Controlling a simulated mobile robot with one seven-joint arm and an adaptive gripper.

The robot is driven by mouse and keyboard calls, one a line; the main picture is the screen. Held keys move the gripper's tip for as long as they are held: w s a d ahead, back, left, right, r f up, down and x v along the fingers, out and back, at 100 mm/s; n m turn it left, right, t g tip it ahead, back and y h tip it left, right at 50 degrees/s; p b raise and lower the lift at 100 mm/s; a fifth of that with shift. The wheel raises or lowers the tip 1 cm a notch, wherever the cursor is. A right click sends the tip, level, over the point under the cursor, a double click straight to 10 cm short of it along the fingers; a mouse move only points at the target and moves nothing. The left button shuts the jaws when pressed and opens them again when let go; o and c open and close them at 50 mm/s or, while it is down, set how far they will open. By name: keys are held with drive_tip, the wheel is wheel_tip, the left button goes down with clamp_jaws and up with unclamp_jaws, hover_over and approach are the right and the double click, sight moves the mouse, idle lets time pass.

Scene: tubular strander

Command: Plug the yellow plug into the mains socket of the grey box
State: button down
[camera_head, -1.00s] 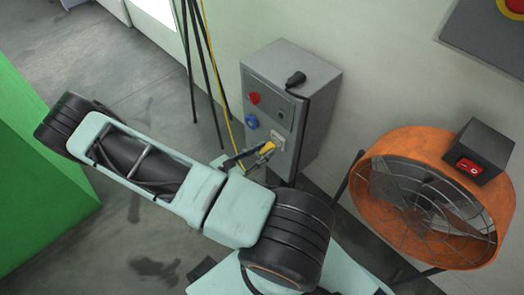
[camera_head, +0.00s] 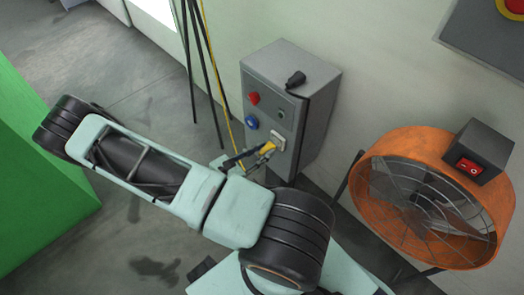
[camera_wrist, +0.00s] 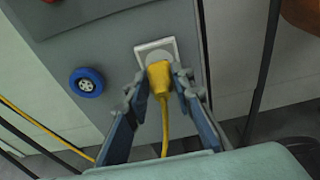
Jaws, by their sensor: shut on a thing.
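The grey box (camera_head: 312,84) stands against the wall in the head view, with red and blue fittings on its front. Its white mains socket (camera_wrist: 152,47) is in the upper middle of the wrist view. My gripper (camera_wrist: 160,84) is shut on the yellow plug (camera_wrist: 159,72), with a finger on each side. The plug's front end overlaps the lower part of the socket; whether the pins are in is hidden. In the head view the plug (camera_head: 266,148) is at the socket (camera_head: 279,141). Its yellow cord (camera_wrist: 165,128) hangs down between the fingers.
A blue round connector (camera_wrist: 87,83) is left of the socket. An orange fan (camera_head: 385,150) stands to the right. Thin black stand legs (camera_head: 204,70) and a yellow cable are at the left.

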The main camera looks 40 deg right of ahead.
drive_tip(key=shift+x, duration=1.05)
drive_tip(key=c, duration=1.6)
unclamp_jaws()
drive_tip(key=shift+r, duration=0.2)
drive_tip(key=shift+a, duration=0.1)
